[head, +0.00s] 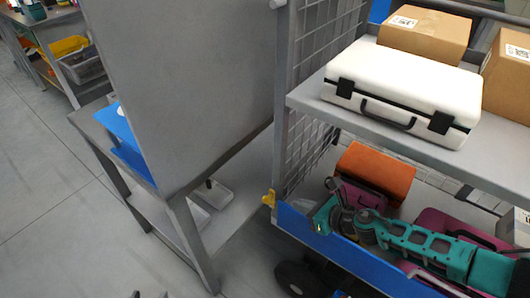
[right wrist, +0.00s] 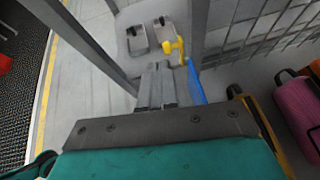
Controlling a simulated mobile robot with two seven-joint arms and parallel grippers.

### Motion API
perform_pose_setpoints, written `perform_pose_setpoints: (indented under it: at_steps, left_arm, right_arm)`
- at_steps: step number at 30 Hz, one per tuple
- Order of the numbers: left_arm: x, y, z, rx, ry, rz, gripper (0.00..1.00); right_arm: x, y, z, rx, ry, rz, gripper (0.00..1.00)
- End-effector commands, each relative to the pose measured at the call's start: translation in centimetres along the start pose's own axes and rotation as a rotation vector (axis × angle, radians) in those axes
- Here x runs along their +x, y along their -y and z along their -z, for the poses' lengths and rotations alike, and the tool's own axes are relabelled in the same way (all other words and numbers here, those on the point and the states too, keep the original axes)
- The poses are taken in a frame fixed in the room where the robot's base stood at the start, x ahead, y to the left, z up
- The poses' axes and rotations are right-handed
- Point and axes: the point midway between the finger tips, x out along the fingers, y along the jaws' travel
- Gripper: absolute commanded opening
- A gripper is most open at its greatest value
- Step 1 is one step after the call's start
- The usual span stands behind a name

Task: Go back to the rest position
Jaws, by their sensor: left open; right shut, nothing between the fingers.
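My right arm (head: 420,243) is teal and comes in from the right, over the lower shelf of the cart. Its gripper (right wrist: 157,68) shows in the right wrist view with its fingers together and nothing between them. The fingers point towards a yellow latch (right wrist: 173,46) on the cart's corner post and look apart from it. In the head view I cannot make out the right fingertips clearly. My left gripper (head: 149,295) barely shows at the bottom edge of the head view. Its two tips are apart, with nothing seen between them.
A white case (head: 405,85) and cardboard boxes (head: 425,32) stand on the cart's upper shelf. An orange case (head: 378,170) and magenta cases lie below, close to my right arm. A blue board (head: 330,245) edges the lower shelf. A grey table (head: 150,205) stands left; floor (head: 60,220) is free.

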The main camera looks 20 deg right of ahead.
Motion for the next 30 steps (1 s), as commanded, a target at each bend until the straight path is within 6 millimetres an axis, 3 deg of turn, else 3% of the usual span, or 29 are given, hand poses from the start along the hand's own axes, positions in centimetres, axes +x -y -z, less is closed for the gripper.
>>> perform_pose_setpoints:
  at_steps: [5, 8, 11, 15, 21, 24, 27, 28, 30]
  left_arm:
    - [0.0, 0.0, 0.0, 0.000, 0.000, 0.001, 0.54]
    - [-0.1, 0.0, 0.2, 0.000, -0.001, 0.001, 0.54]
    - [-0.3, 0.1, 0.5, 0.001, -0.001, 0.001, 0.54]
    - [-0.7, 0.1, 1.1, 0.002, -0.004, 0.001, 0.54]
    - [-1.2, 0.2, 1.8, 0.004, -0.010, 0.003, 0.54]
    - [-1.3, 0.2, 2.0, 0.004, -0.012, 0.004, 0.54]
    - [-1.4, 0.3, 2.0, 0.005, -0.012, 0.006, 0.54]
    - [-1.4, 0.4, 2.0, 0.005, -0.011, 0.007, 0.54]
    - [-1.4, 0.4, 1.9, 0.005, -0.010, 0.008, 0.54]
  right_arm:
    - [0.0, -0.2, 0.0, 0.019, 0.003, -0.001, 0.00]
    - [0.0, -1.8, -0.3, 0.175, 0.028, -0.002, 0.00]
    - [-0.4, -4.6, -0.9, 0.549, 0.080, 0.004, 0.00]
    - [-2.4, -8.3, -1.4, 1.338, 0.169, 0.034, 0.00]
    - [-6.9, -10.5, 0.1, 2.428, 0.314, 0.116, 0.00]
    - [-9.1, -11.1, 1.2, 2.816, 0.391, 0.154, 0.00]
    - [-10.5, -11.4, 1.9, 3.066, 0.455, 0.177, 0.00]
    - [-10.8, -11.5, 2.0, -3.088, -0.465, -0.181, 0.00]
    - [-11.3, -11.6, 2.2, -3.012, -0.463, -0.176, 0.00]
